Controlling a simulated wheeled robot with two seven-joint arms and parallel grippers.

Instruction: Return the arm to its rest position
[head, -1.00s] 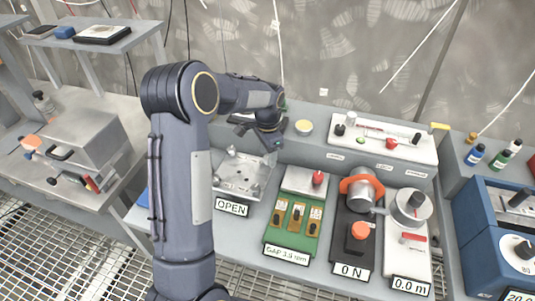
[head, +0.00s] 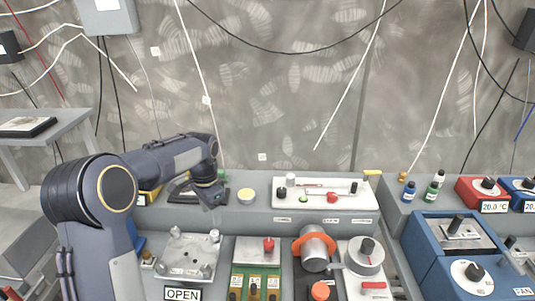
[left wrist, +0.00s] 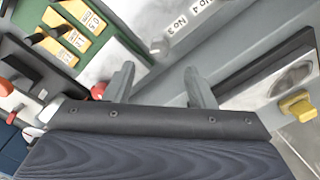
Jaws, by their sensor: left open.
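My left arm comes in from the left in the head view, bent at a large dark elbow, with its forearm reaching right. My right arm and gripper are not in view.
Below the gripper is a metal fixture (head: 188,258) marked OPEN. To its right stand a green board (head: 256,283), an orange-collared cylinder (head: 313,248) and a dial unit (head: 364,256). A white tray (head: 320,200) lies on the raised back ledge. Blue machines (head: 455,250) stand at right.

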